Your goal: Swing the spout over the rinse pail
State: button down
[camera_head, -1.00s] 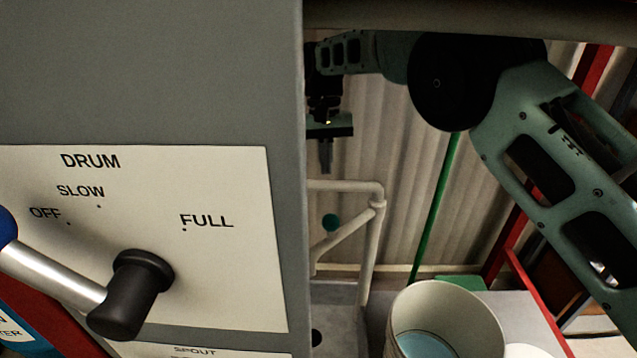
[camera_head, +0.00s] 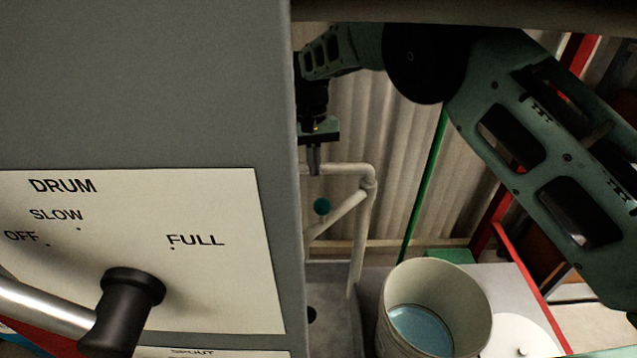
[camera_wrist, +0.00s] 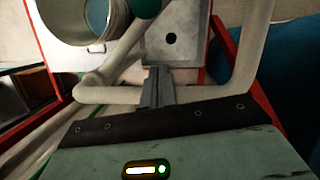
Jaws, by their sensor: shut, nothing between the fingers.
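The spout is a pale pipe (camera_head: 335,216) with a round teal knob (camera_head: 321,206). It slants down-left from a pale upright pipe frame (camera_head: 359,240); its lower end is hidden behind the grey cabinet in the head view. In the wrist view the spout (camera_wrist: 118,52) runs up-right to the teal knob (camera_wrist: 147,8), between pail and drain. The rinse pail (camera_head: 385,325), off-white with blue liquid, stands right of the frame; it also shows in the wrist view (camera_wrist: 112,35). My gripper (camera_head: 314,173) is shut and empty, above the knob near the frame's top bar. Its fingers (camera_wrist: 157,75) point down.
A grey cabinet with a DRUM panel (camera_head: 215,290) and a black-and-silver lever (camera_head: 128,305) fills the left. A grey basin with a drain hole (camera_wrist: 171,38) lies below the spout. A green pole (camera_head: 425,185) and red rails (camera_head: 525,275) stand right.

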aim_at(336, 212)
jog(key=shift+s+d+f+p, duration=0.15)
jog(key=shift+s+f+p, duration=0.4)
jog(key=shift+s, duration=0.25)
jog(key=shift+s+d+f+p, duration=0.15)
jog(key=shift+s+f+p, duration=0.4)
jog(key=shift+s, duration=0.3)
jog(key=shift+s+d+f+p, duration=0.15)
jog(key=shift+s+f+p, duration=0.25)
jog(key=shift+s+p, duration=0.35)
jog(key=shift+s, duration=0.1)
